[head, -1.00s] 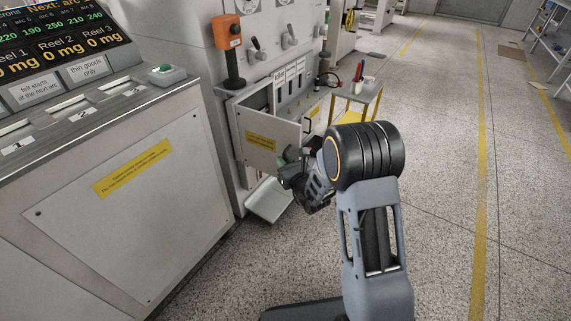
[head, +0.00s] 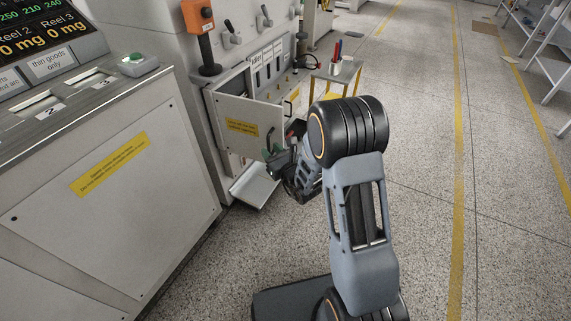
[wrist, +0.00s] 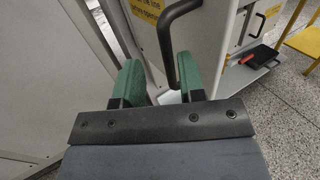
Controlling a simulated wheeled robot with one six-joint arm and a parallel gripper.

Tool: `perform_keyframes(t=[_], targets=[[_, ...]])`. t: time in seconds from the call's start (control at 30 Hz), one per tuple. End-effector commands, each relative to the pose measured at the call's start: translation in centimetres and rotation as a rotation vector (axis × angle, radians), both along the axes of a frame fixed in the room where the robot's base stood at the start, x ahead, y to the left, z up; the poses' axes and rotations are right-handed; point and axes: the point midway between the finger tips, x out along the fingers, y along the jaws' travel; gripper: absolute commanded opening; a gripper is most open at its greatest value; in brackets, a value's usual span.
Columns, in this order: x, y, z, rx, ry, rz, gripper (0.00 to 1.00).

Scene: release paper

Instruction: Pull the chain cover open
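The chain cover (head: 250,110) is a pale hinged panel with a yellow label, standing partly open on the machine front in the head view. In the wrist view the cover (wrist: 210,45) fills the upper middle, with a black bar handle (wrist: 168,35) on its face. My gripper (wrist: 158,82) is open, its two green fingers apart. The handle's lower end shows between the fingers, closer to the right one; I cannot tell whether they touch. In the head view my gripper (head: 272,152) is at the cover's lower right, partly hidden by my wrist.
A pale tray (head: 255,187) sticks out below the cover. A small yellow-framed stand (head: 338,72) holding a cup of pens is behind and right. Large grey cabinets (head: 110,185) are at left.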

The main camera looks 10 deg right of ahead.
Motion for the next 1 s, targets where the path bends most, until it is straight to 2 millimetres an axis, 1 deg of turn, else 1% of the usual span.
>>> perform_keyframes(t=[0.03,0.2,0.3,0.4,0.53,0.7,1.0], targets=[[-1.1,-0.5,0.2,-0.001,0.004,-0.001,0.36],[-4.6,-1.9,0.2,0.000,0.003,-0.002,0.36],[-6.5,-2.7,0.1,-0.001,0.002,-0.003,0.36],[-7.9,-3.2,0.4,-0.001,0.004,-0.001,0.36],[-8.9,-3.6,0.3,-0.002,0.005,0.000,0.36],[-9.7,-3.9,0.2,-0.001,0.000,0.000,0.36],[-9.9,-3.9,0.0,-0.002,-0.002,0.000,0.36]])
